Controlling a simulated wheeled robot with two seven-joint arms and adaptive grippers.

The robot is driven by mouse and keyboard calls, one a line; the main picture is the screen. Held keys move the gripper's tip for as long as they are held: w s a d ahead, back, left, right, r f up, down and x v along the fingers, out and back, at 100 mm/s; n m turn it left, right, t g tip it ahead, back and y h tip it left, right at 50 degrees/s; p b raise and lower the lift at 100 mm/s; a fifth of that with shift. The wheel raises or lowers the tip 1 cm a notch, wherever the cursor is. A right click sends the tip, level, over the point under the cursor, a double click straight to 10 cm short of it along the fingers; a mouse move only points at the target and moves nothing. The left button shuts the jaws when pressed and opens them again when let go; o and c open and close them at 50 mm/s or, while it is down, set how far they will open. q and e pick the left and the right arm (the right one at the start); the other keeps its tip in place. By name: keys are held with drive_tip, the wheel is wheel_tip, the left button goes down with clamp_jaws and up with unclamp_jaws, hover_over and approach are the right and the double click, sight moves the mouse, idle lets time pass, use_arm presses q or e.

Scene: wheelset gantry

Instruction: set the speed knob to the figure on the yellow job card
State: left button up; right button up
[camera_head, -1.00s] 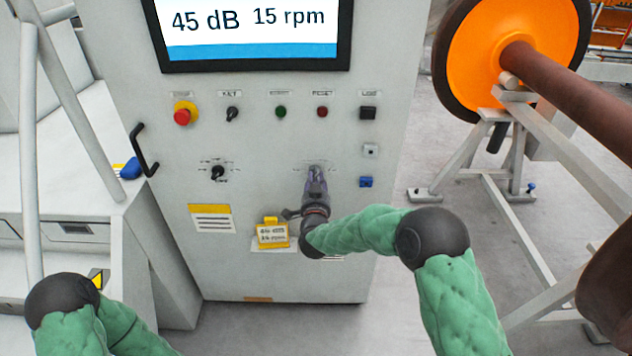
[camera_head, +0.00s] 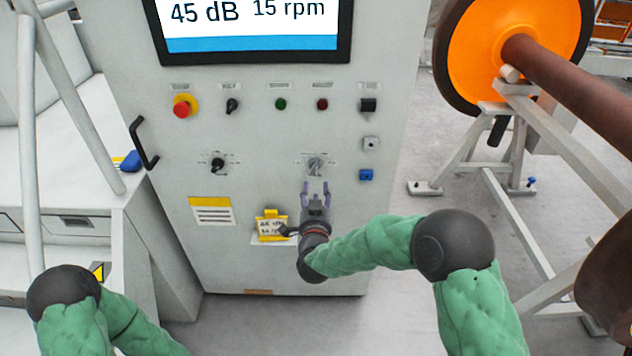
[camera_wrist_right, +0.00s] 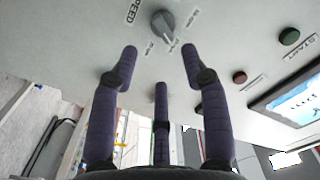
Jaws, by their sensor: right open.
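The grey speed knob (camera_head: 316,164) sits at the lower right of the control panel. In the right wrist view the knob (camera_wrist_right: 163,22) is at the top, with its pointer and small rpm marks around it. My right gripper (camera_head: 315,190) is open, just below and in front of the knob, apart from it. Its spread purple fingers (camera_wrist_right: 160,72) hold nothing in the wrist view. The screen (camera_head: 250,25) reads 45 dB and 15 rpm. My left gripper is out of view.
Another black knob (camera_head: 217,165) sits left of the speed knob. A red emergency button (camera_head: 183,107), a key switch and small buttons line the row above. A blue socket (camera_head: 366,175) is close on the right. An orange wheel (camera_head: 490,55) on a stand is farther right.

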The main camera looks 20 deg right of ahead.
drive_tip(key=v, duration=0.3)
drive_tip(key=shift+s+a, duration=0.1)
drive_tip(key=shift+s, duration=0.2)
drive_tip(key=s+a+f+n+g+y+p, duration=0.2)
drive_tip(key=s+f+g+y, duration=0.15)
drive_tip(key=f, duration=0.75)
drive_tip(key=s+a+f+n+g+y+p, duration=0.1)
drive_tip(key=s+f+n+g+y, duration=0.2)
drive_tip(key=f, duration=0.7)
drive_tip(key=s+a+f+n+g+y+p, duration=0.1)
drive_tip(key=s+f+g, duration=0.4)
drive_tip(key=s, duration=0.7)
drive_tip(key=s+a+f+g+y+p, duration=0.1)
drive_tip(key=s+f+g, duration=0.4)
drive_tip(key=s, duration=0.7)
drive_tip(key=shift+a+f+n+p, duration=0.4)
drive_tip(key=shift+a+p, duration=0.2)
drive_tip(key=shift+a, duration=0.55)
drive_tip(key=shift+w+g+y, duration=0.1)
drive_tip(key=shift+g+y, duration=0.15)
drive_tip(key=shift+c, duration=0.2)
